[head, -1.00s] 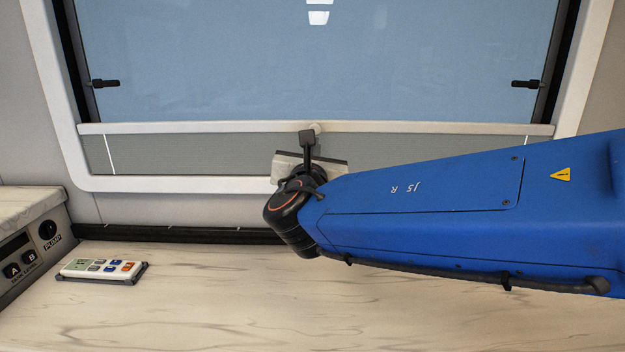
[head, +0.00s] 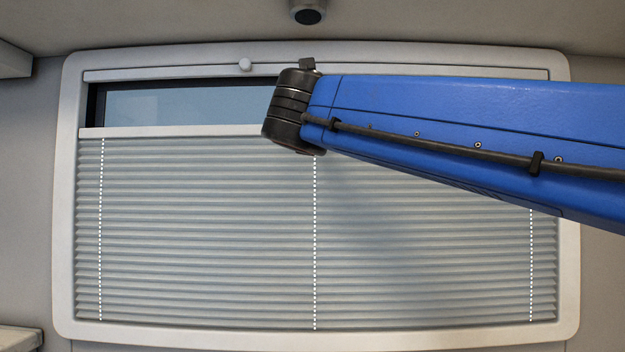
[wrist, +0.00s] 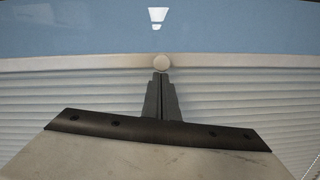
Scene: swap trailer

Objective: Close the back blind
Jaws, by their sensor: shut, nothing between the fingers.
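The back blind (head: 200,230) is grey and pleated and covers most of the window, from the bottom of the frame upward. Its pale rail (head: 180,132) lies below the top of the window, with a strip of glass (head: 190,105) bare above it. In the wrist view the rail (wrist: 80,64) carries a round knob (wrist: 161,62). My gripper (wrist: 161,75) is shut and empty, its tips right under the knob; I cannot tell whether they touch. In the head view my arm hides the knob and most of the gripper.
A second pale rail (head: 400,75) with its own round knob (head: 245,65) runs along the top of the window frame (head: 65,200). A dark round fitting (head: 307,12) hangs from the ceiling above. A cabinet edge (head: 14,60) shows at upper left.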

